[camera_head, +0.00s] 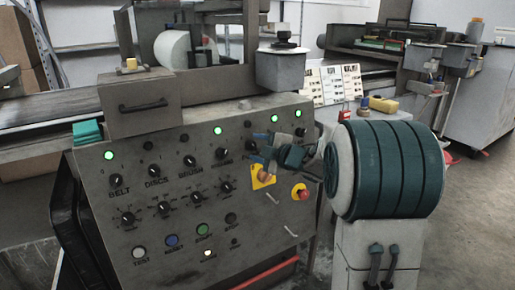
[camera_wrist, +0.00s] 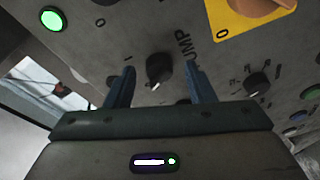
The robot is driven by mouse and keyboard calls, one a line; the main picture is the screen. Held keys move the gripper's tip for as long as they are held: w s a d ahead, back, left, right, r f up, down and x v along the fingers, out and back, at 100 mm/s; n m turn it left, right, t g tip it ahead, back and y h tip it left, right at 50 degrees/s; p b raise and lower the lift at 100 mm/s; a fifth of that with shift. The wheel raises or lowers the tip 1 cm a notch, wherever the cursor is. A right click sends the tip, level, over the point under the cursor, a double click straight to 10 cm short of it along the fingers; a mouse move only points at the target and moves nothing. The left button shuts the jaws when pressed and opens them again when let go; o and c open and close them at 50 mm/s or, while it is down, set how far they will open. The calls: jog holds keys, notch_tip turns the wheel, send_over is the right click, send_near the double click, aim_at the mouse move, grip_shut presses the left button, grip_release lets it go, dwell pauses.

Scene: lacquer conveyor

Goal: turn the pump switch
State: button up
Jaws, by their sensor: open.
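The pump switch (camera_wrist: 158,68) is a dark round knob with a white pointer mark, next to the letters PUMP on the grey panel in the wrist view. The mark shows at the knob's lower edge there, on the side away from the label. My gripper (camera_wrist: 160,70) is open, with one blue finger on each side of the knob in the picture; I see no contact, and cannot tell how deep the fingers reach. In the head view my gripper (camera_head: 256,148) is in front of the panel's right part and hides the pump switch.
The control panel (camera_head: 150,185) carries several other knobs, buttons and lit green lamps. A yellow plate with an orange rotary switch (camera_head: 263,176) and a red stop button (camera_head: 300,192) sit close below my gripper. Handles stick out at the panel's lower right.

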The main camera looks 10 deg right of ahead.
jog(key=p+v, duration=0.3)
jog(key=v, duration=1)
jog(key=shift+s, duration=0.3)
jog(key=shift+d+r, duration=0.1)
notch_tip(320, 180, up, 14)
jog(key=s+d+m+h+p, duration=0.3)
jog(key=m+h+p, duration=0.7)
jog(key=p, duration=0.5)
jog(key=s+a+r+m+g+p, duration=0.2)
jog(key=s+a+m+g+p, duration=0.1)
jog(key=s+p, duration=0.2)
jog(key=s+a+r+m+g+y+p, duration=0.1)
jog(key=s+a+r+m+g+p, duration=0.1)
jog(key=s, duration=0.7)
jog(key=s+a+r+m+g+y+p, duration=0.1)
jog(key=s+a+r+m+g+p, duration=0.1)
jog(key=s+a+m+g+p, duration=0.2)
jog(key=s+a+g+p, duration=0.1)
jog(key=s+g+p, duration=0.1)
jog(key=s+p, duration=0.1)
jog(key=shift+s+a+r+m+p, duration=0.3)
jog(key=shift+s+a+r+p, duration=0.1)
jog(key=shift+p, duration=0.25)
jog(key=shift+w, duration=0.1)
